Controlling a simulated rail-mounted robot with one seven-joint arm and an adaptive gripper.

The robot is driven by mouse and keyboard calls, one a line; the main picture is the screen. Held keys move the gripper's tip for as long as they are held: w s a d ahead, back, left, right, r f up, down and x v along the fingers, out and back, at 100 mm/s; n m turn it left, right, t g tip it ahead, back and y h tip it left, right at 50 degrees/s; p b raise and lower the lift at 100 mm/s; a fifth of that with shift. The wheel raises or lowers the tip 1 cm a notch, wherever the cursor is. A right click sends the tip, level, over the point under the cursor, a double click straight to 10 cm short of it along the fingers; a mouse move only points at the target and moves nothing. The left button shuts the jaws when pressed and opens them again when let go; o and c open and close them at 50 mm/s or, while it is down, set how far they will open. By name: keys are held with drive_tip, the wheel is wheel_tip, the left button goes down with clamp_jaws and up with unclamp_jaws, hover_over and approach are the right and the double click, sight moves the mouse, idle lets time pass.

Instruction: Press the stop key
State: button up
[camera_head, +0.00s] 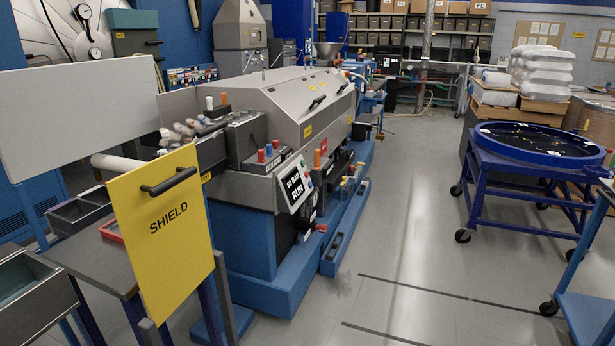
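A grey and blue machine (262,110) stands in the middle of the view. Its tilted control panel has a dark display (296,186) that reads "60 BAR" and "RUN". Small keys seem to sit along the display's right edge, but they are too small to read, so I cannot tell which one is the stop key. Red-and-blue capped knobs (269,150) stand on the machine just above the panel. A yellow board (167,235) marked "SHIELD", with a black handle, stands upright left of the panel and apart from the display. My gripper is not in view.
A blank grey board (80,115) stands at the left, above open bins (30,290). A blue wheeled cart (530,165) with a round tray is at the right, near stacked white bags (541,70). The floor (400,240) between machine and cart is clear.

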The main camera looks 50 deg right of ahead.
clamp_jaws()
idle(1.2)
